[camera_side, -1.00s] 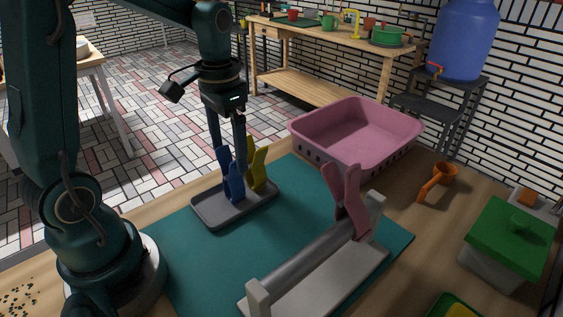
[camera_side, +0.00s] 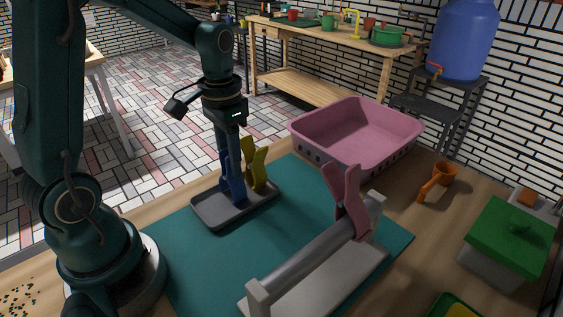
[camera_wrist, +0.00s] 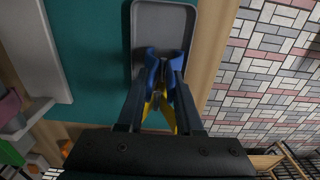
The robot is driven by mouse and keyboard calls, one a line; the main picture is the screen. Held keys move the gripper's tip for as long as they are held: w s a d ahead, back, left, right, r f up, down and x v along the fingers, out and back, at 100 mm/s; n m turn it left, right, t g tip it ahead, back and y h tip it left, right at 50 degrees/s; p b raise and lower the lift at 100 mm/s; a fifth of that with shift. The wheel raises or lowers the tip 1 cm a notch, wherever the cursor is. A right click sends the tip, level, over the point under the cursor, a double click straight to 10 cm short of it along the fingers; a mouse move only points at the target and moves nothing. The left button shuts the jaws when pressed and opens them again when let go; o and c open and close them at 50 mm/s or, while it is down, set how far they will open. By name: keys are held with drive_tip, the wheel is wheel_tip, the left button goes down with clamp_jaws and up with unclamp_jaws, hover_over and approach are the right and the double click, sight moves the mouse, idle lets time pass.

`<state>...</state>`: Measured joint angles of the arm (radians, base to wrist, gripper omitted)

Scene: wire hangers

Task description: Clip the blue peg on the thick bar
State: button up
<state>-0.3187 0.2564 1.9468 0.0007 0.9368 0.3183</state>
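The blue peg (camera_side: 237,188) stands upright in a grey tray (camera_side: 211,213) on the teal mat. My gripper (camera_side: 230,165) points straight down over it, with its fingers lowered around the peg's upper part. In the wrist view the two dark fingers of my gripper (camera_wrist: 161,85) are apart, one on each side of the blue peg (camera_wrist: 152,60). Whether they touch its handles is hard to see. The thick bar (camera_side: 310,255) is the grey rod on a pale stand at front right. A pink peg (camera_side: 350,195) is clipped near its far end.
A yellow peg (camera_side: 258,165) stands close behind the blue one in the tray. A pink basket (camera_side: 355,140) is beyond the mat, with an orange scoop (camera_side: 438,180) and a green-lidded box (camera_side: 510,238) to the right. Mat between tray and bar is clear.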

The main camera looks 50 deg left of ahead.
drive_tip(key=shift+c, duration=0.8)
drive_tip(key=shift+r, duration=2.5)
drive_tip(key=shift+d+r, duration=0.2)
drive_tip(key=shift+r, duration=0.05)
drive_tip(key=d+r+h, duration=0.1)
drive_tip(key=d+r, duration=0.6)
drive_tip(key=d, duration=0.3)
drive_tip(key=d+r+h, duration=0.1)
drive_tip(key=d+r, duration=0.6)
drive_tip(key=d, duration=0.4)
drive_tip(key=shift+d+f, duration=0.25)
drive_tip(key=shift+f, duration=1.85)
drive_tip(key=shift+d+f, duration=0.2)
drive_tip(key=shift+f, duration=1.95)
drive_tip(key=shift+d+f, duration=0.25)
drive_tip(key=shift+f, duration=1.85)
drive_tip(key=shift+f, duration=0.1)
